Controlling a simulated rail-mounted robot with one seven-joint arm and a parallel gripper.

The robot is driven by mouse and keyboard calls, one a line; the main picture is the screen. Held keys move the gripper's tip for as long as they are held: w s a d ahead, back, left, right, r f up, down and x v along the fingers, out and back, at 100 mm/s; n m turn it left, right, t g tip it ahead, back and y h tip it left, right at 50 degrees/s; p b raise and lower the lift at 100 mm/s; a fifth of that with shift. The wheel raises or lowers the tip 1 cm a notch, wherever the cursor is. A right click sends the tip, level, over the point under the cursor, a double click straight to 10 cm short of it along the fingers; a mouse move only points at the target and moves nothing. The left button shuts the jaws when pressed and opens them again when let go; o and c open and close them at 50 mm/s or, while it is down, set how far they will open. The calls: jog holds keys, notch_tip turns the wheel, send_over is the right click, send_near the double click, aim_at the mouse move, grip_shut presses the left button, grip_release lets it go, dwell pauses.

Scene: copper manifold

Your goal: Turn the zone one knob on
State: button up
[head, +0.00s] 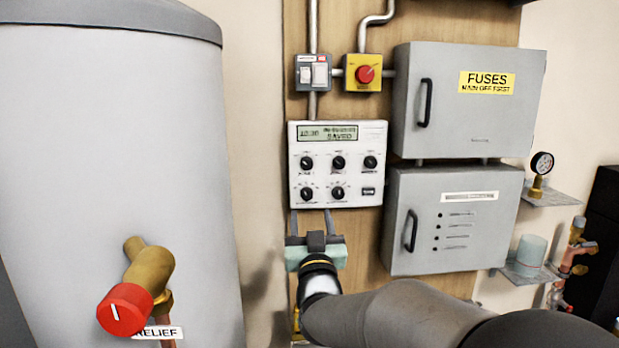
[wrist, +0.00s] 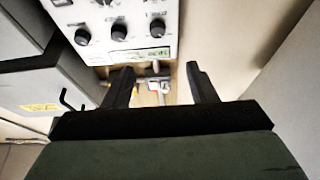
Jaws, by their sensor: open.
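A white control panel (head: 345,203) hangs on the wooden board, with a lit green display reading "SAVED". Three black knobs sit in its upper row: left (head: 307,163), middle (head: 338,162) and right (head: 371,162). Two more knobs sit below. Their labels are too small to read, so I cannot tell by label which is zone one. My gripper (head: 312,222) is open and empty just below the panel's lower left edge in the head view, apart from the knobs. In the upside-down wrist view, my fingers (wrist: 158,72) stand apart, with the panel (wrist: 145,12) and several knobs above them.
Above the panel are a grey switch box (head: 313,72) and a yellow box with a red knob (head: 365,73). Grey cabinets, the upper marked "FUSES" (head: 487,83), stand close on the right. A large tank (head: 110,150) with a red relief knob (head: 124,309) is on the left.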

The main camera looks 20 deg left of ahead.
aim_at(307, 165)
jog(key=p+x, duration=0.2)
jog(key=x, duration=0.3)
jog(key=p+x, duration=0.2)
jog(key=x, duration=0.4)
jog(key=p+x, duration=0.1)
jog(key=x, duration=0.5)
jog(key=shift+w+d+p, duration=0.1)
jog(key=shift+d+p, duration=0.2)
jog(key=shift+p, duration=0.1)
jog(key=c, duration=1)
